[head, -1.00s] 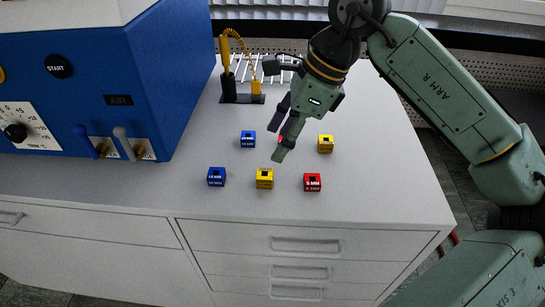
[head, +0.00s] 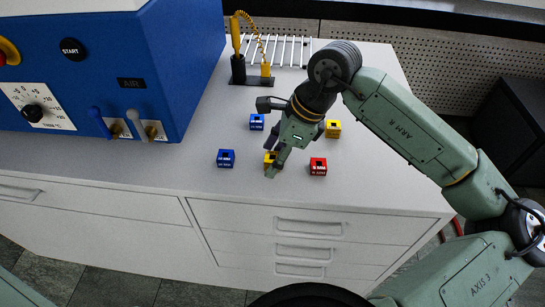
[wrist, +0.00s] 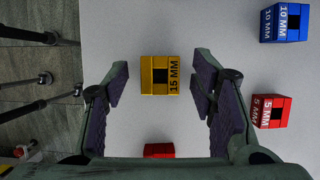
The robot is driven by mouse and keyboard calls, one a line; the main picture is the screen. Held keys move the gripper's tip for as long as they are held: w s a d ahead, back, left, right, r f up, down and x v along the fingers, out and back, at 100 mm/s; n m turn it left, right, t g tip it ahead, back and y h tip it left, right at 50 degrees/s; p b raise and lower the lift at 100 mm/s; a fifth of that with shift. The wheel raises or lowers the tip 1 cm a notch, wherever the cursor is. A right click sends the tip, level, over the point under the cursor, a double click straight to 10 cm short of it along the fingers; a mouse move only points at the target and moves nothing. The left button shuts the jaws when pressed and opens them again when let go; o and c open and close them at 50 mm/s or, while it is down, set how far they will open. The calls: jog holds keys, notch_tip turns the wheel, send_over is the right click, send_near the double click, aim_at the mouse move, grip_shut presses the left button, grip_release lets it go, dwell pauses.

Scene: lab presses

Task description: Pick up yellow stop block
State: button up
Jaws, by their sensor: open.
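The nearer yellow block (head: 271,158) stands on the light counter, partly hidden by my gripper in the head view. In the wrist view this yellow block (wrist: 160,75), marked 15 MM with a dark square hole, lies between my fingers. My gripper (head: 271,156) is open over it, one finger toward the counter's front edge and one toward the back. In the wrist view the fingers of my gripper (wrist: 162,88) show clear gaps on both sides of the block. I cannot tell how far the fingertips are above the counter. A second yellow block (head: 333,129) stands farther back right.
Red (head: 318,166) and blue (head: 226,158) blocks stand either side of the nearer yellow one. Another blue block (head: 257,121) stands behind, and another red one (wrist: 270,110) shows in the wrist view. The blue press (head: 150,70) is left; a black-and-yellow tool stand (head: 252,78) is behind.

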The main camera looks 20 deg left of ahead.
jog(key=shift+c, duration=0.6)
grip_shut()
